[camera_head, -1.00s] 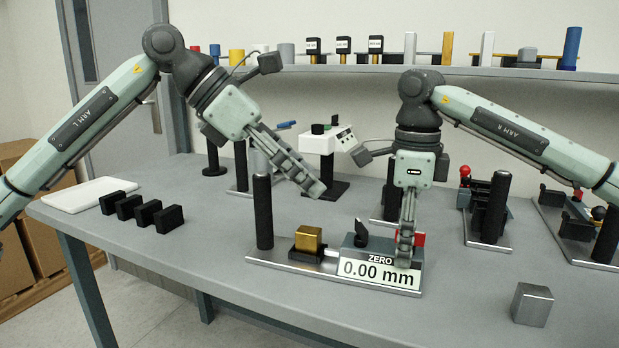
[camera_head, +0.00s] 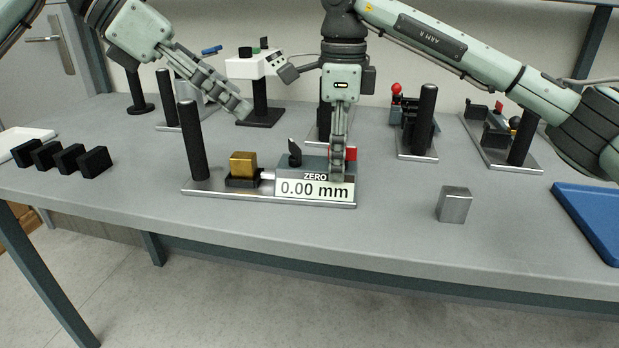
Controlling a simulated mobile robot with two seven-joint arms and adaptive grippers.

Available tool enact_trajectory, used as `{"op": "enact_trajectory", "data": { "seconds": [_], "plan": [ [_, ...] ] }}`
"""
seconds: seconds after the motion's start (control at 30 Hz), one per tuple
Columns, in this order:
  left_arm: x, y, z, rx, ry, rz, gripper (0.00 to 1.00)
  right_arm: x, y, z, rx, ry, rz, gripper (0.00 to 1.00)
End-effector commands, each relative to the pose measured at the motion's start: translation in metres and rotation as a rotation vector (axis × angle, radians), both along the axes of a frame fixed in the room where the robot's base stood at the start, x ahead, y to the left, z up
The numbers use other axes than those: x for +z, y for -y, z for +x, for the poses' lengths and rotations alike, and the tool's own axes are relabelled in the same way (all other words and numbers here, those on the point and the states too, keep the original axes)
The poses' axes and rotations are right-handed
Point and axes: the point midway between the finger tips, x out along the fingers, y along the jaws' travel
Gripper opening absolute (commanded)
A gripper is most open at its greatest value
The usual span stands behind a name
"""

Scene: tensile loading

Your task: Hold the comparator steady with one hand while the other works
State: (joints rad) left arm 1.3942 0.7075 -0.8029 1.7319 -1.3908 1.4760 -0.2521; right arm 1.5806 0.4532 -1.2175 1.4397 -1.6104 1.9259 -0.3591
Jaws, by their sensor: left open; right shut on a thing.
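The comparator (camera_head: 250,195) stands on the bench with a black post at its left end. Its display (camera_head: 313,190) reads 0.00 mm under the word ZERO. A gold block (camera_head: 243,164) sits on its small black seat, left of the display, and a black knob (camera_head: 294,153) stands behind the display. My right gripper (camera_head: 338,174) points down at the comparator's right end, shut on it, in front of a red part. My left gripper (camera_head: 240,108) is open and empty, above and behind the comparator, to the right of the post top.
A silver block (camera_head: 454,205) stands to the right. Several black blocks (camera_head: 62,158) line the left. A blue tray (camera_head: 592,215) lies at the right edge. Other fixtures (camera_head: 415,135) stand behind. The bench front is clear.

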Motion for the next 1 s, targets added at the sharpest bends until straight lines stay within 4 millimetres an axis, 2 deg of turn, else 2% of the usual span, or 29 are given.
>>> {"op": "enact_trajectory", "data": {
  "seconds": [0.03,0.53,0.57,0.7,0.77,1.0],
  "plan": [
    [-0.0007,0.0002,-0.0001,0.0,0.0,0.0,0.64,-0.005,0.0004,-0.0006,-0.001,-0.006,-0.005,0.0],
    [-0.0006,0.0001,0.0,0.0,0.0,0.0,0.64,-0.0051,0.0005,-0.0006,0.0,-0.006,-0.005,0.0],
    [-0.0006,0.0001,0.0,0.0,0.0,0.0,0.64,-0.0051,0.0005,-0.0006,0.0,-0.006,-0.005,0.54],
    [-0.0006,0.0,0.0,0.0,0.0,0.0,0.64,-0.0038,0.0003,-0.0004,0.0,-0.005,-0.004,0.71],
    [-0.0005,0.0001,0.0,0.0,0.0,0.0,0.64,-0.0031,0.0002,-0.0003,0.0,-0.004,-0.003,0.77],
    [-0.0001,0.0,0.0,0.0,0.0,0.0,0.64,-0.0013,0.0002,-0.0001,0.0,-0.001,-0.002,0.77]
  ]
}}
